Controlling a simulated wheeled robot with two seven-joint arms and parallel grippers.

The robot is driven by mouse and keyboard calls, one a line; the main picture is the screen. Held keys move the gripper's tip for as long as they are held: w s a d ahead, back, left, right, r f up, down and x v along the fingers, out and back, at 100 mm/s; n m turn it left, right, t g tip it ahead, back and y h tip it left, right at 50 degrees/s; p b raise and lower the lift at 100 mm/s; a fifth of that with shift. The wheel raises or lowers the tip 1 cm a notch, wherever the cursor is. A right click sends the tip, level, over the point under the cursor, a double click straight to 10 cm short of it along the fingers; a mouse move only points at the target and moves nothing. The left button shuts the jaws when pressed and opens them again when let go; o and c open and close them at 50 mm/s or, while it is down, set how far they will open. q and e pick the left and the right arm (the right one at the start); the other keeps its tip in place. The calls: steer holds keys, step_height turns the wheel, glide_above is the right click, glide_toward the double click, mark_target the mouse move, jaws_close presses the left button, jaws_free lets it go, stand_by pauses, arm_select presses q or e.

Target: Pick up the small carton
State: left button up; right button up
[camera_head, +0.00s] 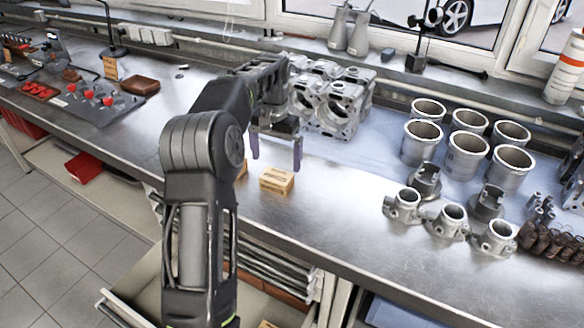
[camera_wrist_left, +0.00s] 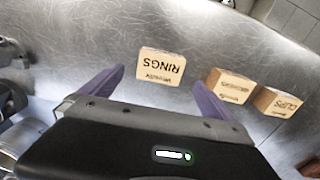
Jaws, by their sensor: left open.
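A small tan carton (camera_head: 277,180) sits on the metal bench near its front edge. In the left wrist view the carton marked RINGS (camera_wrist_left: 161,66) shows between the fingertips, with its lettering upside down. My left gripper (camera_head: 276,154) is open and empty, its purple fingers pointing down above and just behind the carton in the head view. It also shows in the left wrist view (camera_wrist_left: 157,77), with one finger to each side of the carton. I cannot tell the exact height gap. My right gripper is not in view.
Two more cartons, a middle one (camera_wrist_left: 232,86) and one marked CLIPS (camera_wrist_left: 276,102), stand to the right in the wrist view; my arm mostly hides them in the head view. Engine castings (camera_head: 335,105) stand behind the gripper. Metal cylinders (camera_head: 466,153) stand right.

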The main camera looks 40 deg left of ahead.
mark_target(277, 176)
arm_select(q)
steer(key=shift+w, duration=0.1)
steer(key=shift+r, duration=0.15)
steer(key=shift+f, duration=1.35)
steer(key=shift+f, duration=0.1)
steer(key=shift+f+p, duration=0.3)
steer(key=shift+p, duration=0.15)
step_height(277, 176, down, 4)
steer(key=shift+r+p, duration=0.25)
steer(key=shift+p, duration=0.4)
steer(key=shift+f, duration=0.45)
